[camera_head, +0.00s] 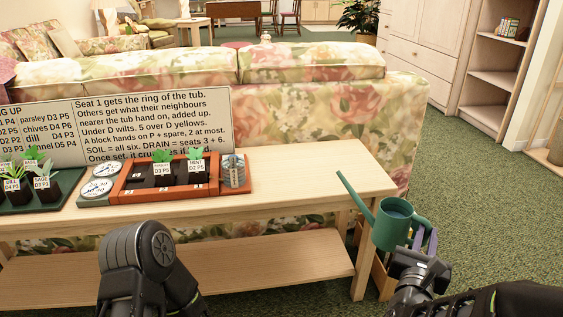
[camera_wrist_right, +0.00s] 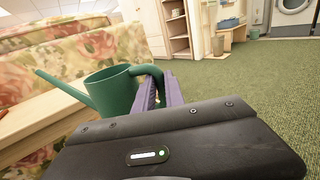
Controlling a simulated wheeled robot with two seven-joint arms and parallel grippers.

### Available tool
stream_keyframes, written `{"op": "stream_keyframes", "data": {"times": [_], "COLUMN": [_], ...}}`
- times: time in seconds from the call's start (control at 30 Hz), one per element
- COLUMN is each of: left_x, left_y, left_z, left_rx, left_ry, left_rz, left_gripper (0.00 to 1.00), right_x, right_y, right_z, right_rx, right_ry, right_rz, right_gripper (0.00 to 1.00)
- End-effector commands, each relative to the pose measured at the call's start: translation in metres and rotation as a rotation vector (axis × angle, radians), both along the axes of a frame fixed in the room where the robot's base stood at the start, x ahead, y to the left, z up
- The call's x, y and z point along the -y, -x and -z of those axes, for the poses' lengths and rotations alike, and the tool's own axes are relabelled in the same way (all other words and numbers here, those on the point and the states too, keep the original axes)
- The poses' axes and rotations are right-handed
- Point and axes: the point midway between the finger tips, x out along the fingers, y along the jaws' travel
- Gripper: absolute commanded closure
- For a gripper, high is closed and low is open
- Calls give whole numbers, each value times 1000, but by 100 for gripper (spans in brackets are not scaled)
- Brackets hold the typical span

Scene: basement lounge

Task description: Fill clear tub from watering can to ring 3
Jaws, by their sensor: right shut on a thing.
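The green watering can (camera_head: 391,228) is held beside the right end of the table, its long spout pointing up and left. It also shows in the right wrist view (camera_wrist_right: 110,92). My right gripper (camera_head: 428,238) has purple fingers shut on the can's handle; they also show in the wrist view (camera_wrist_right: 160,92). The can looks roughly upright, with a bluish surface inside its mouth. A small clear tub (camera_head: 235,172) stands at the right end of the orange planter; its rings and level are too small to read. My left arm shows at the bottom, its gripper out of view.
The orange planter tray (camera_head: 140,193) holds two labelled plants. Round dials (camera_head: 97,188) and a dark green tray (camera_head: 40,205) of seedlings are left of it. A text board (camera_head: 150,125) stands behind. The table's right end (camera_head: 320,175) is bare. A floral sofa (camera_head: 310,100) is behind.

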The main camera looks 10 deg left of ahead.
Motion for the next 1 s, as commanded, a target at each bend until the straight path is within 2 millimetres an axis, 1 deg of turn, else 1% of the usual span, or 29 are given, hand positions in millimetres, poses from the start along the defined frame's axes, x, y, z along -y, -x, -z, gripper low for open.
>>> {"op": "stream_keyframes", "data": {"times": [0.3, 0.43, 0.53, 0.63, 0.73, 0.8, 0.87, 0.9, 1.0], "left_x": [0, -1, -1, -3, -6, -8, -10, -10, -6], "left_y": [0, 0, -1, -2, -4, -6, -7, -7, -6], "left_z": [0, 0, 2, 4, 7, 8, 9, 19, 29], "left_rx": [-1, 0, 2, 5, 10, 13, 16, 15, 9], "left_ry": [-1, -1, -2, -5, -9, -14, -16, -13, -5], "left_rz": [-1, 0, 2, 8, 13, 19, 25, 21, 11], "left_gripper": [63, 52, 44, 37, 37, 37, 37, 37, 37], "right_x": [0, -4, -14, -36, -69, -93, -113, -126, -153], "right_y": [0, -3, -14, -33, -59, -77, -90, -101, -123], "right_z": [-2, -2, -5, -11, -23, -35, -46, -38, -41], "right_rx": [4, 4, 5, 4, 6, 10, 15, 6, -3], "right_ry": [-1, -2, 0, 1, 5, 11, 16, 11, 5], "right_rz": [0, -8, -33, -85, -162, -220, -268, -306, -393], "right_gripper": [100, 100, 100, 100, 100, 100, 100, 100, 100]}}
